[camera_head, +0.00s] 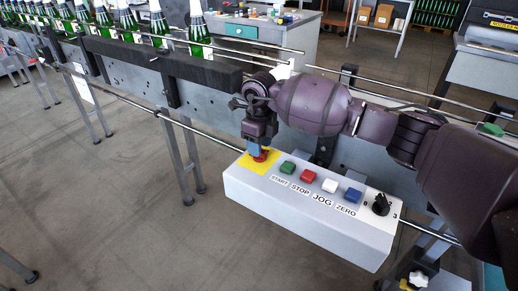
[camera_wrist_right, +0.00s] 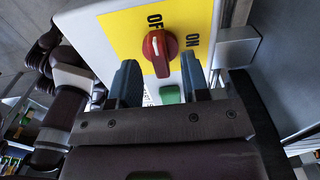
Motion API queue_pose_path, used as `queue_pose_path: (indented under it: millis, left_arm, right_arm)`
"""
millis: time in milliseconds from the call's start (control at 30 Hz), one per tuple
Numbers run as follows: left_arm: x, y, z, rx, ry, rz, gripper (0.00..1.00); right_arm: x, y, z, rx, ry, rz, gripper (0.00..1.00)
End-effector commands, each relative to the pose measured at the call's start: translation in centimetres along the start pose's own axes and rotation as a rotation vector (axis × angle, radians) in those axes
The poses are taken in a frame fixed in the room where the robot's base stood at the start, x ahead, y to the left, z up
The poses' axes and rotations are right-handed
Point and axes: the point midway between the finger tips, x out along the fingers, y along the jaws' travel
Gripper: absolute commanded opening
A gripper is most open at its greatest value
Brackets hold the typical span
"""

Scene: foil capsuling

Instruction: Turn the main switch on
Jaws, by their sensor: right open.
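The main switch is a red rotary knob (camera_wrist_right: 160,48) on a yellow plate (camera_wrist_right: 118,24) marked OFF and ON, seen in the right wrist view. The knob's long grip runs roughly toward the OFF label. In the head view the red knob (camera_head: 260,156) shows partly under my right gripper (camera_head: 258,147), at the left end of the control box. My right gripper (camera_wrist_right: 160,80) is open, its two blue-grey fingers on either side of the knob's lower end in the right wrist view. I cannot tell whether they touch it. My left gripper is not in view.
The white control box (camera_head: 300,215) also carries START (camera_head: 287,167), STOP (camera_head: 308,176), JOG (camera_head: 330,185) and ZERO (camera_head: 352,194) buttons and a black selector (camera_head: 380,204). A conveyor with green bottles (camera_head: 197,30) and metal rails runs behind. Open floor lies in front.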

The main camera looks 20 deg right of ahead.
Motion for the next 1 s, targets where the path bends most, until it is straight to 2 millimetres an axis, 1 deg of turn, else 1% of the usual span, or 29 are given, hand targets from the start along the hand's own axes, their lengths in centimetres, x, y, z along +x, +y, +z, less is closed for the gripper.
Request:
queue_pose_path:
  millis: [33, 200, 500, 533, 567, 800, 1000]
  left_arm:
    - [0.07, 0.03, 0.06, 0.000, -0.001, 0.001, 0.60]
    - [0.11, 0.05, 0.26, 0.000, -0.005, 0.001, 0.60]
    - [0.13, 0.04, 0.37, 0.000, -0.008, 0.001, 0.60]
    - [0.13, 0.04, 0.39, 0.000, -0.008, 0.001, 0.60]
    - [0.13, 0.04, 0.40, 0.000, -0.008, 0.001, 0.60]
    - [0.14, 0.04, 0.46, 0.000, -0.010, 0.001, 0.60]
    - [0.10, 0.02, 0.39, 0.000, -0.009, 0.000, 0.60]
  right_arm:
    - [0.68, 0.00, -0.01, 0.000, 0.002, 0.001, 0.43]
    - [1.54, -0.05, 0.01, 0.001, -0.001, -0.001, 0.43]
    - [1.65, -0.05, 0.02, 0.001, -0.002, -0.001, 0.43]
    - [1.65, -0.05, 0.02, 0.001, -0.002, -0.001, 0.41]
    - [1.65, -0.04, 0.02, 0.001, -0.001, -0.001, 0.36]
    - [1.66, -0.04, 0.01, 0.001, -0.001, -0.001, 0.00]
    - [1.61, -0.04, 0.01, 0.007, -0.001, -0.001, 0.00]
